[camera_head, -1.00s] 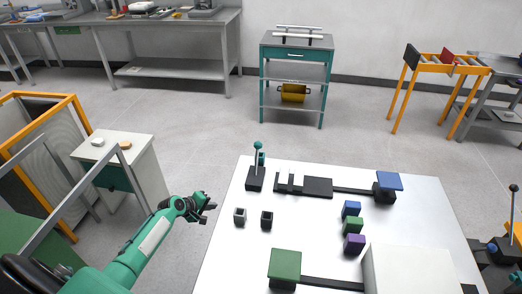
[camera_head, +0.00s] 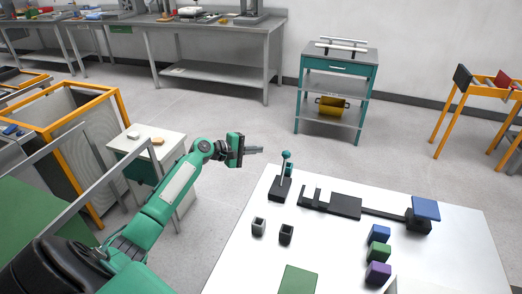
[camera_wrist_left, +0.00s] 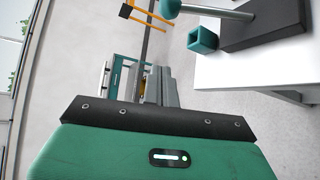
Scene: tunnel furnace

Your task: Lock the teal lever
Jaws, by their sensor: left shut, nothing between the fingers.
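The teal lever (camera_head: 285,168) stands on a black base at the far left corner of the white table, its round teal knob on top and its rod nearly upright. A small hollow teal block (camera_head: 290,171) is right behind the rod; the block also shows in the left wrist view (camera_wrist_left: 202,40). The lever's knob (camera_wrist_left: 171,8) and rod lie at the top of that view. My left gripper (camera_head: 258,150) is shut and empty, pointing right, to the left of the knob and apart from it. My right gripper is out of view.
Two small open cups (camera_head: 286,234), grey and black, stand in front of the lever. A black slotted plate (camera_head: 345,206) with a bar and blue pad is to its right. Blue, green and purple blocks (camera_head: 377,252) stand nearer. A white cabinet (camera_head: 160,150) is left of the table.

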